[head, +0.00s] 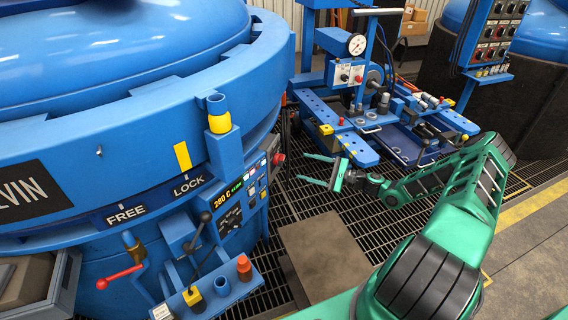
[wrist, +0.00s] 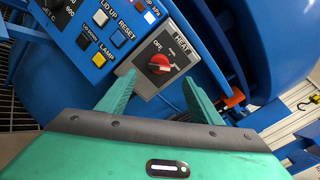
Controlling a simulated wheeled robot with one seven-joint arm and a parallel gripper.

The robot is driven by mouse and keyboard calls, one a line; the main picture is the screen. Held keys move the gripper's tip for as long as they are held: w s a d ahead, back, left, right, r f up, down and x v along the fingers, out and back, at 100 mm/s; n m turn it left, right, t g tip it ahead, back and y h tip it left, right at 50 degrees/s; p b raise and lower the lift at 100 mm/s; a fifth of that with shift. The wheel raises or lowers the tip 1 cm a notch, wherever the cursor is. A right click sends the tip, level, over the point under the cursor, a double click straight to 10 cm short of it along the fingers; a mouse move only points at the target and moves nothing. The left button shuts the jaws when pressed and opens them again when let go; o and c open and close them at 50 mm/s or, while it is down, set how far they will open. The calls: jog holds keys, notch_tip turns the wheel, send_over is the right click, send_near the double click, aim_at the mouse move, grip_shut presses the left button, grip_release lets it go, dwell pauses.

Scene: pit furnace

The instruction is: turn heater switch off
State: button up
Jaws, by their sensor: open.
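The heater switch (wrist: 159,64) is a red rotary knob on a grey plate marked HEAT, with OFF printed above the knob, in the wrist view. A light mark shows on the knob, but which setting it points to is hard to tell. In the head view the switch (head: 279,158) is a small red spot at the right end of the furnace control panel (head: 232,201). My gripper (head: 303,168) is open and empty, its fingers pointing at the panel and apart from it. In the wrist view the fingers of my gripper (wrist: 160,78) flank the knob from below without touching it.
Buttons marked LID UP, RESET and LAMP (wrist: 106,48) sit left of the switch plate. An orange part (wrist: 234,98) lies right of it. In the head view, a lever (head: 200,232) and a red-handled valve (head: 120,277) stand lower left. Grated floor (head: 325,210) is open below my gripper.

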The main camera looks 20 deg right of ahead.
aim_at(279, 160)
jog(key=x, duration=0.9)
jog(key=shift+w+a, duration=0.2)
jog(key=shift+c, duration=0.6)
jog(key=c, duration=0.9)
